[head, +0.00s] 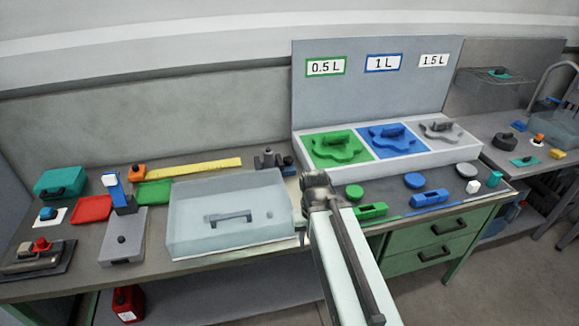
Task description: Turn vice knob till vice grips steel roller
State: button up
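My gripper (318,187) is at the far end of my arm, above the bench between the clear cover and the green container. It is small and seen from behind, so I cannot tell whether its fingers are open or shut. A small dark grey fixture (267,160) with upright parts stands behind the clear cover, left of and beyond my gripper; it may be the vice. A dark low device with a red knob (41,245) sits at the bench's left front.
A clear box-like cover (228,200) fills the bench middle. A white tray (472,152) with green, blue and grey shapes stands at the back right. Green and blue containers (430,198) lie before it. Red (92,209) and green trays (154,193) are left. Green drawers (440,232) are below.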

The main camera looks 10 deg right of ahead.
aim_at(288, 160)
jog(key=k, duration=0.2)
jog(key=z, duration=0.85)
jog(key=i, duration=0.7)
jog(key=u, duration=1.05)
jog(key=i, duration=1)
jog(key=z, duration=0.05)
